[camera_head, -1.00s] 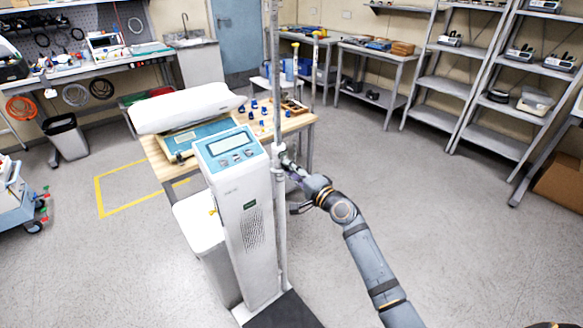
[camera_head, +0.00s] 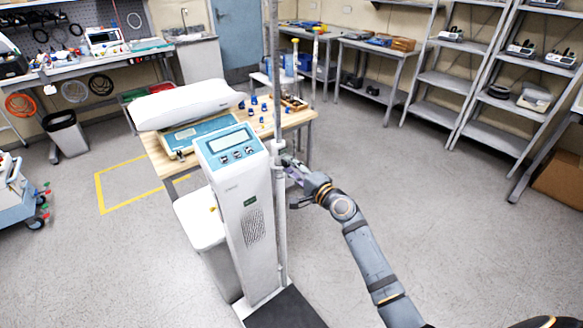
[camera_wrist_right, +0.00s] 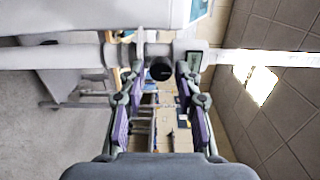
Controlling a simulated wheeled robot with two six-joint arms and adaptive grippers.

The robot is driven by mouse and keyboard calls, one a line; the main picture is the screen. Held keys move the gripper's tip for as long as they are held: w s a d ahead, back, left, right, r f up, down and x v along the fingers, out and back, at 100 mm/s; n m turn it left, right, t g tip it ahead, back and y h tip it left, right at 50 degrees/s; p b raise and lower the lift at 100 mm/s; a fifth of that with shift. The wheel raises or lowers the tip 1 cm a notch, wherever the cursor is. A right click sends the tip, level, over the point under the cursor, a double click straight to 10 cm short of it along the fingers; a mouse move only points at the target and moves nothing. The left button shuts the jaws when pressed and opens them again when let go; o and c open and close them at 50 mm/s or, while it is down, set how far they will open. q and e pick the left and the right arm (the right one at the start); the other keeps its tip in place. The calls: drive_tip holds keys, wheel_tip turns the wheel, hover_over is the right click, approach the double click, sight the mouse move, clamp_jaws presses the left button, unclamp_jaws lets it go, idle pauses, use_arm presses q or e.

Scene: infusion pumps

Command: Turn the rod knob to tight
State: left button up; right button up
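A tall grey rod (camera_head: 274,80) stands upright beside a white column with a blue control panel (camera_head: 228,144). In the right wrist view the rod (camera_wrist_right: 80,56) runs across sideways. A round black knob (camera_wrist_right: 161,71) sits on its collar, facing the camera. My right gripper (camera_wrist_right: 160,72) is open, with one finger on each side of the knob and a small gap seeming to show on both sides. In the head view my right gripper (camera_head: 287,163) is at the rod's collar, and the knob is hidden or too small to tell. My left gripper is out of view.
A wooden table (camera_head: 158,158) with small blue items stands behind the column. A white padded piece (camera_head: 185,105) lies above its left side. Metal shelves (camera_head: 450,85) stand at the back right.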

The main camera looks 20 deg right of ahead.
drive_tip(key=shift+o, duration=0.8)
drive_tip(key=v, duration=1.2)
drive_tip(key=s+d+f+n+g+h, duration=0.25)
drive_tip(key=d+f, duration=0.25)
drive_tip(key=f, duration=0.8)
drive_tip(key=s+d+f+n+g+h, duration=0.1)
drive_tip(key=s+d+f+g+h, duration=0.2)
drive_tip(key=f, duration=1)
drive_tip(key=s+d+f+n+g, duration=0.2)
drive_tip(key=s+f, duration=0.4)
drive_tip(key=f, duration=0.6)
drive_tip(key=s+a+f+n+g, duration=0.2)
drive_tip(key=s+f, duration=0.4)
drive_tip(key=s, duration=0.5)
drive_tip(key=s+a+f+n+g+h, duration=0.1)
drive_tip(key=s+a+f+n+g, duration=0.1)
drive_tip(key=s+f, duration=0.5)
drive_tip(key=s+a+f+n+g, duration=0.2)
drive_tip(key=s+f+n+g, duration=0.2)
drive_tip(key=s, duration=1.1)
wheel_tip(320, 180, down, 3)
drive_tip(key=shift+s+a+r+n, duration=0.2)
drive_tip(key=shift+a+n, duration=0.1)
drive_tip(key=shift+n, duration=0.25)
